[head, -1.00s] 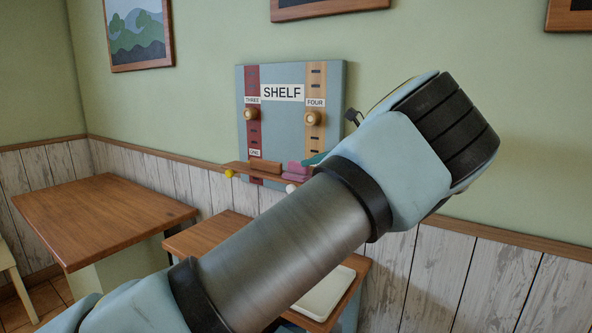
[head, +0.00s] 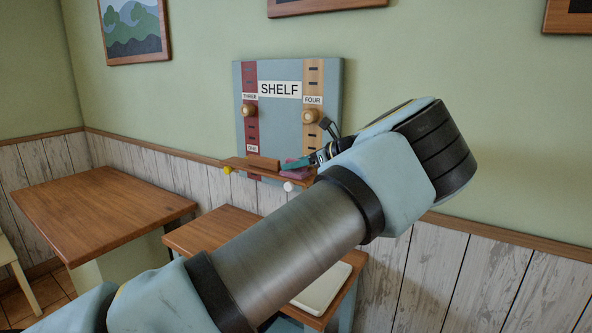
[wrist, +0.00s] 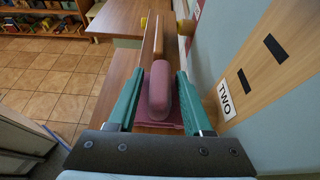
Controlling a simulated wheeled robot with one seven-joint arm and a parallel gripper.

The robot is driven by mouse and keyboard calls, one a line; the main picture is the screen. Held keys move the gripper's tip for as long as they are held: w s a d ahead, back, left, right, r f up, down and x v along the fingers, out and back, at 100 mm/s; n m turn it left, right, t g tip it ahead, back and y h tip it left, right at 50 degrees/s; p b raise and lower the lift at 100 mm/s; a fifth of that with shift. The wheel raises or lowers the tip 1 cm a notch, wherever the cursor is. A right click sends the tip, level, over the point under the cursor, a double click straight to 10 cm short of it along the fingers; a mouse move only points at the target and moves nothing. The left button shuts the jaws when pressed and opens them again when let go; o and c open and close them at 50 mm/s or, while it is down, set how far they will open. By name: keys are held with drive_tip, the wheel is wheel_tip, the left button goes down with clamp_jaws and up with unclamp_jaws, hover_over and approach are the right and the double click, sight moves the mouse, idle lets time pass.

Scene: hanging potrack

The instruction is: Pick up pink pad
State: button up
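A rounded pink pad (wrist: 160,88) lies lengthwise on the narrow wooden shelf in the wrist view, on top of a flat, darker pink piece (wrist: 172,130). In the head view the pink pad (head: 296,170) is at the shelf's right end, partly covered by my gripper. My gripper (wrist: 160,82) is open, with one teal finger on each side of the upper pink pad. Small gaps show beside the pad. In the head view my gripper (head: 300,162) is at the pad, its fingertips partly hidden by my wrist.
The shelf (head: 235,163) hangs on the blue "SHELF" board (head: 280,125) and carries a brown block (head: 263,163). The board's wooden strip (wrist: 255,60) is close to my right finger in the wrist view. A wooden table (head: 215,232) stands below.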

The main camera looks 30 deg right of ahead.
clamp_jaws()
drive_tip(key=shift+r, duration=0.15)
idle(0.4)
